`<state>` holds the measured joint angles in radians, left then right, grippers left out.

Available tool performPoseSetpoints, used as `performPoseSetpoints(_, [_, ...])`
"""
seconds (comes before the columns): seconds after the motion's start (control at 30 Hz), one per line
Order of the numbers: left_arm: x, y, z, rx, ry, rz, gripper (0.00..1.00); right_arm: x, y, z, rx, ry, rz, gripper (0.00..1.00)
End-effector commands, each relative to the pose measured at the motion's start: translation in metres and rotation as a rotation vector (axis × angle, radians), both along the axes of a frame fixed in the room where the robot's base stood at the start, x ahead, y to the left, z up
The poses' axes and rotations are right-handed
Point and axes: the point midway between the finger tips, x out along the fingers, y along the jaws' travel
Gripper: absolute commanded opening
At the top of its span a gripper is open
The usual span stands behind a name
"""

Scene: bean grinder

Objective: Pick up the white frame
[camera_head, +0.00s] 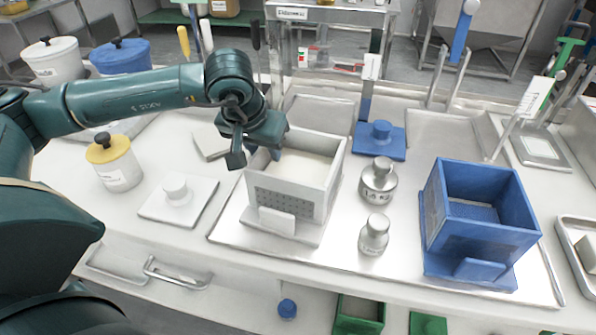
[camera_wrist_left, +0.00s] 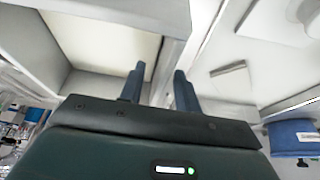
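The white frame (camera_head: 272,207), an open-topped box with a pale filling inside and a perforated front, stands on a metal tray in the middle of the table. My left gripper (camera_head: 254,160) is at its left wall, pointing down. In the left wrist view, the two fingers (camera_wrist_left: 159,85) are apart, with the frame's wall (camera_wrist_left: 170,65) between them, one finger on the inner side and one on the outer side. I see no clear grip on the wall. My right gripper is not in view.
A white lid with a knob (camera_head: 178,200) lies left of the frame. Two metal weights (camera_head: 378,182) and (camera_head: 374,236) stand to its right, then a blue box (camera_head: 486,225). A blue lid (camera_head: 380,139) is behind. A yellow-lidded jar (camera_head: 117,168) stands at the left.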

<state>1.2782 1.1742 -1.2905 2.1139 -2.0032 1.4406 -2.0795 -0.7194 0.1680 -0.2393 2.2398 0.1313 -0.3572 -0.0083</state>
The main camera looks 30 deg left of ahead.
Motion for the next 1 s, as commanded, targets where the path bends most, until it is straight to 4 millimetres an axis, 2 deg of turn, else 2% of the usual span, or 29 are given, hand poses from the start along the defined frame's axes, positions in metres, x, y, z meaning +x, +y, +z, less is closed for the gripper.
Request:
performPoseSetpoints(0.27, [-0.0001, -0.0001, -0.0004, 0.0, 0.001, -0.001, 0.33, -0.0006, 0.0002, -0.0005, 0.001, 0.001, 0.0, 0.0])
performPoseSetpoints(0.7, [-0.0001, 0.0, -0.0004, 0.0, 0.0, 0.0, 0.0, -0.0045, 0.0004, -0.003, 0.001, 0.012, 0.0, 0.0])
performPoseSetpoints(1.0, [0.0002, -0.0001, 0.0002, 0.0, -0.001, 0.0, 0.0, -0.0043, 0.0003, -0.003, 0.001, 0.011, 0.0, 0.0])
